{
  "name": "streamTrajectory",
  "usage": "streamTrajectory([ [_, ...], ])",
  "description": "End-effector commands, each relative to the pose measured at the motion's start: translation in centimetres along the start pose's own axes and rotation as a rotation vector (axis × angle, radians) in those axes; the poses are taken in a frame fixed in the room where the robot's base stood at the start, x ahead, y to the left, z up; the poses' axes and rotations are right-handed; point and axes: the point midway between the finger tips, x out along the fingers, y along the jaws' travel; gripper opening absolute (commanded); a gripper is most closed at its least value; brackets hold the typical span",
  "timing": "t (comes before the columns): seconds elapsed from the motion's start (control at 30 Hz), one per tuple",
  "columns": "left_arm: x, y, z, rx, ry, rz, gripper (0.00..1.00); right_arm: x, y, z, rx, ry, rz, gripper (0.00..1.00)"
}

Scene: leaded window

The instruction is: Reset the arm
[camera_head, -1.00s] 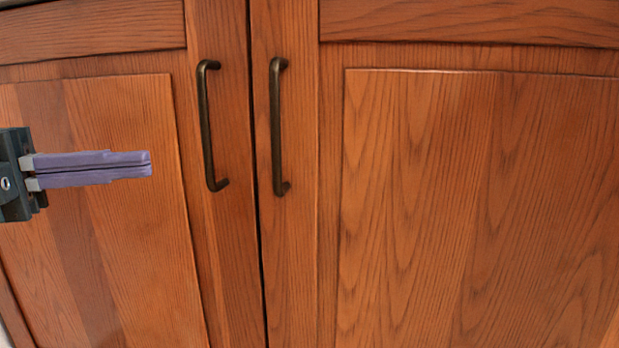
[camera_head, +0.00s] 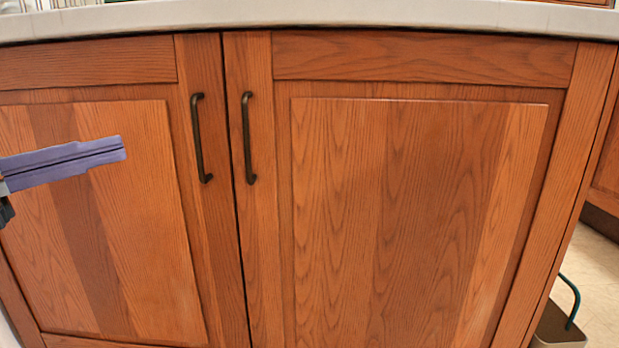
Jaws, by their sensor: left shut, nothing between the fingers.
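My left gripper (camera_head: 122,148) comes in from the left edge. Its two purple fingers are pressed together with nothing between them. They point right, in front of the left cabinet door (camera_head: 130,240) and short of its dark handle (camera_head: 199,138). The gripper's body is mostly cut off by the picture's left edge. My right gripper is not in view.
The right cabinet door (camera_head: 420,210) is shut, with its own dark handle (camera_head: 248,138) beside the middle gap. A pale countertop (camera_head: 330,15) runs above. At the lower right, a bin-like container (camera_head: 558,332) with a teal handle stands on the light floor (camera_head: 600,285).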

Motion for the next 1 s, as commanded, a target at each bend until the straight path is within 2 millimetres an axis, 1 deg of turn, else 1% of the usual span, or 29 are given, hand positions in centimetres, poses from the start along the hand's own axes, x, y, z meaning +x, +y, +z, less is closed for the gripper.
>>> streamTrajectory([
  [0.03,0.7,-1.9,-0.3,-0.022,-0.025,-0.015,0.00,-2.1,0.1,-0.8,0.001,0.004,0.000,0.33],
  [0.17,2.1,-4.8,-0.3,-0.092,-0.124,-0.060,0.00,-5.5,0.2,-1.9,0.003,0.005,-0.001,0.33],
  [0.27,3.2,-8.0,-0.4,-0.175,-0.231,-0.102,0.00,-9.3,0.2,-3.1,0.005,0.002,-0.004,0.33],
  [0.3,3.6,-9.4,-0.5,-0.220,-0.282,-0.119,0.00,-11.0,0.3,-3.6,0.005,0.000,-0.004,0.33],
  [0.37,3.9,-11.4,-0.5,-0.292,-0.369,-0.142,0.00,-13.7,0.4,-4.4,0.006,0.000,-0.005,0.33],
  [0.4,4.0,-12.5,-0.6,-0.344,-0.428,-0.154,0.00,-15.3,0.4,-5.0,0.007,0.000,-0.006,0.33],
  [0.47,3.9,-14.0,-0.8,-0.425,-0.518,-0.165,0.00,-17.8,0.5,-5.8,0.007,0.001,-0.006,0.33],
  [0.5,3.7,-14.9,-1.0,-0.479,-0.580,-0.169,0.00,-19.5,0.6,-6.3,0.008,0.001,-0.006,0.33],
  [0.57,3.3,-16.2,-1.4,-0.564,-0.671,-0.170,0.00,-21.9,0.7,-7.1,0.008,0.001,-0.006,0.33],
  [0.6,2.9,-16.9,-1.8,-0.623,-0.731,-0.166,0.00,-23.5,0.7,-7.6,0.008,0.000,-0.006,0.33],
  [0.63,2.5,-17.4,-2.1,-0.666,-0.778,-0.161,0.00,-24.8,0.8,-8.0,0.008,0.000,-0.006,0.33],
  [0.77,0.6,-19.5,-4.5,-0.863,-0.974,-0.121,0.00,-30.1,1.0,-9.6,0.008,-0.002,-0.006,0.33],
  [0.8,-0.1,-20.1,-5.4,-0.924,-1.034,-0.102,0.00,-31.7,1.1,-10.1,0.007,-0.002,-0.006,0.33],
  [0.87,-1.2,-21.1,-7.1,-1.016,-1.122,-0.067,0.00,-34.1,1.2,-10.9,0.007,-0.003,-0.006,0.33],
  [0.9,-2.0,-21.7,-8.4,-1.077,-1.180,-0.040,0.00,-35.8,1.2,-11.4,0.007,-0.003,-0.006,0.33],
  [0.97,-3.2,-22.8,-10.6,-1.168,-1.266,0.007,0.00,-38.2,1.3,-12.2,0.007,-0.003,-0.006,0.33],
  [1.0,-4.0,-23.6,-12.2,-1.227,-1.321,0.043,0.00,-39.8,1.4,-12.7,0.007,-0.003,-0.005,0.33],
])
